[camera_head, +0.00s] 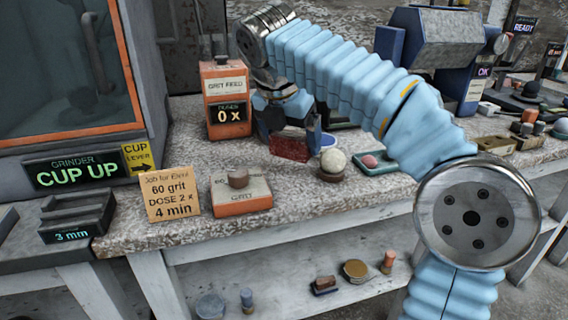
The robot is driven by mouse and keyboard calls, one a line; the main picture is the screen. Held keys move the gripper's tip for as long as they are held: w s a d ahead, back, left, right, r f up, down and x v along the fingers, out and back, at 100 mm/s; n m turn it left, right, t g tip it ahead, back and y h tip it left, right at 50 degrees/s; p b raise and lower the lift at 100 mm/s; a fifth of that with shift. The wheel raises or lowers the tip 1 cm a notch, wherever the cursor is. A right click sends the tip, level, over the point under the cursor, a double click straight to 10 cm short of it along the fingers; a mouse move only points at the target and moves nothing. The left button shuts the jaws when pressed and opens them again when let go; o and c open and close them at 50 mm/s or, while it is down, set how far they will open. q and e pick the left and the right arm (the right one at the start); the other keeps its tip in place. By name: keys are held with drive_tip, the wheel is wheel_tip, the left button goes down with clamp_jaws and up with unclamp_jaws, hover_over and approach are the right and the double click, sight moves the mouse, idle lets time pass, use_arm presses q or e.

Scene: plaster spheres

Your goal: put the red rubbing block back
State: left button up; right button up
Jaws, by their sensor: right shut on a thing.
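My right gripper (287,124) reaches in from the right under a light blue sleeve and points down over the bench. It is shut on the red rubbing block (290,150), a dark red speckled block just below its fingers. The block is at or just above the bench top; I cannot tell whether it touches. The arm and fingers hide part of the area behind it. My left gripper is not in view.
A pale ball (333,160) on a dark stand and a teal tray (376,163) with a pink piece are right of the block. A grit box (241,196), a job card (169,194) and a grit feed (224,98) are left. Bare bench (310,205) lies in front.

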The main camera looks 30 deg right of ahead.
sight(283, 156)
drive_tip(key=shift+w+a+f, duration=0.1)
drive_tip(key=shift+a+f, duration=0.2)
drive_tip(key=f, duration=0.1)
drive_tip(key=f+b, duration=0.1)
drive_tip(key=f, duration=0.1)
drive_tip(key=shift+w+a+f, duration=0.2)
drive_tip(key=shift+a+f, duration=0.05)
drive_tip(key=shift+a, duration=0.1)
drive_tip(key=shift+f, duration=0.25)
drive_tip(key=shift+f, duration=0.15)
drive_tip(key=o, duration=0.9)
drive_tip(key=shift+o, duration=0.2)
drive_tip(key=p+v, duration=0.3)
drive_tip(key=v, duration=0.9)
